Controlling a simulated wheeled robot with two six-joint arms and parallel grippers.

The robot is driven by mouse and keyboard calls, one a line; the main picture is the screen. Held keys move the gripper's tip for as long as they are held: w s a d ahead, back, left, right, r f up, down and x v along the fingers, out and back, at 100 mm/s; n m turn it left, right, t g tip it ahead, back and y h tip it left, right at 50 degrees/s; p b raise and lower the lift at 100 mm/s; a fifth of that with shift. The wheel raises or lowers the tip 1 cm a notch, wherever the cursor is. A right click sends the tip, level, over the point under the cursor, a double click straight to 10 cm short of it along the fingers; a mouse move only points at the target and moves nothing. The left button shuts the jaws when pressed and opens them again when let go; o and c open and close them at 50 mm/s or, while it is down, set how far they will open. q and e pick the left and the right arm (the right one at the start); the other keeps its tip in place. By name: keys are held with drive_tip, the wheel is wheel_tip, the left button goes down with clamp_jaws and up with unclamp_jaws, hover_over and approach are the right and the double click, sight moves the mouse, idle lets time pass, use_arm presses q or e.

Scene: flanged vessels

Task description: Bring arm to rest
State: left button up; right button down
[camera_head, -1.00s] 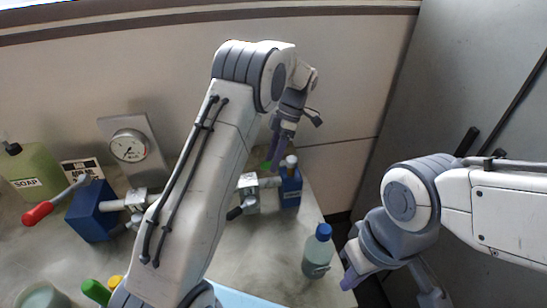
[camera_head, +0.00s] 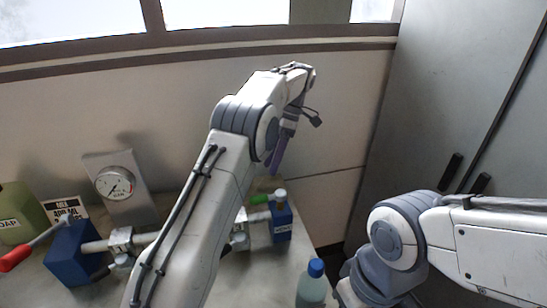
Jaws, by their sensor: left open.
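My left arm reaches up and across the middle of the view. Its left gripper (camera_head: 279,152) hangs from the wrist with purple fingers pointing down, in front of the back wall. It is open and nothing shows between its fingers. It is above the blue block (camera_head: 281,223) at the right end of the bench, apart from it. My right arm comes in from the right with its elbow low in the view; its gripper is below the picture edge.
A pressure gauge (camera_head: 115,184) stands by the wall. At left are a soap bottle (camera_head: 22,215), a sign (camera_head: 64,209) and a blue valve body (camera_head: 72,254) with a red-tipped lever (camera_head: 16,258). A blue-capped bottle (camera_head: 312,288) stands near the bench's right edge. A grey cabinet (camera_head: 440,100) is at right.

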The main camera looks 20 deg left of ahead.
use_arm(q)
drive_tip(key=shift+w+d+r, duration=0.1)
drive_tip(key=shift+w+r, duration=0.1)
drive_tip(key=shift+r, duration=0.3)
drive_tip(key=s+d+r+m+t+h, duration=0.1)
drive_tip(key=s+d+r+m+t, duration=0.25)
drive_tip(key=s+d+m, duration=1.05)
drive_tip(key=s+a+f+m+h, duration=0.1)
drive_tip(key=s+f+m, duration=0.1)
drive_tip(key=s+m, duration=0.6)
drive_tip(key=s+a+f+m+t+h, duration=0.1)
drive_tip(key=s+f+m, duration=0.2)
drive_tip(key=s+m, duration=0.5)
drive_tip(key=s, duration=0.5)
drive_tip(key=shift+a+f+m+h, duration=0.3)
drive_tip(key=shift+f+m, duration=0.05)
drive_tip(key=shift+m, duration=0.05)
